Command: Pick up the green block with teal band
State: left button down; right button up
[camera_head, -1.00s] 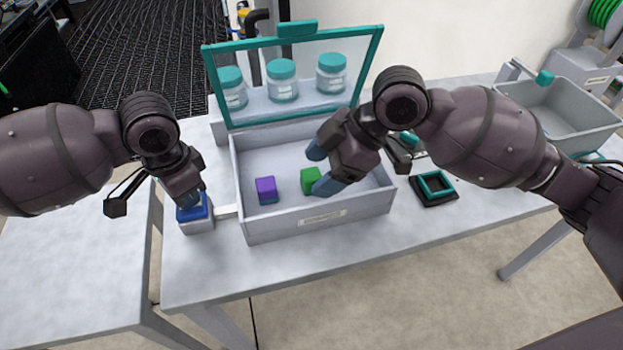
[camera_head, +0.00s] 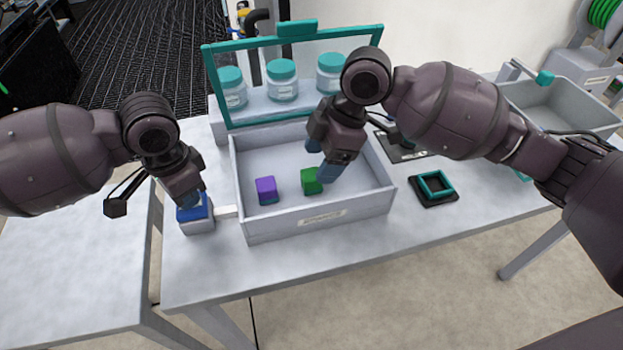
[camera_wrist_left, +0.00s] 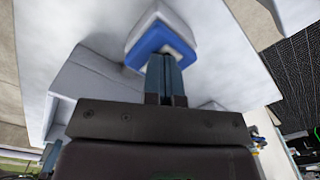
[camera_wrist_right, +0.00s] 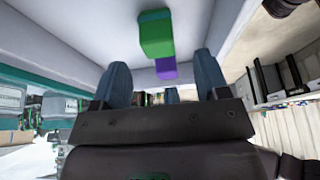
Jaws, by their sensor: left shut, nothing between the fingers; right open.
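The green block (camera_head: 312,180) sits on the floor of the open grey box (camera_head: 300,224), right of the purple block (camera_head: 266,189). In the right wrist view the green block (camera_wrist_right: 156,36) shows a teal band at one end and lies ahead of and between the fingertips. My right gripper (camera_head: 320,160) is open inside the box, its fingers close to the green block, nothing held. It also shows in the right wrist view (camera_wrist_right: 161,80). My left gripper (camera_head: 188,203) is shut and empty, its tips at the blue-topped button block (camera_head: 196,213) left of the box.
The box's teal-framed clear lid (camera_head: 222,88) stands open at the back, with several teal-capped jars behind it. A black and teal square fixture (camera_head: 434,188) lies right of the box. A grey tote (camera_head: 570,112) stands at the far right.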

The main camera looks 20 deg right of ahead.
aim_at(314, 174)
jog(key=shift+x, duration=2.8)
jog(key=shift+d, duration=0.1)
jog(key=shift+c, duration=0.3)
jog(key=c, duration=0.9)
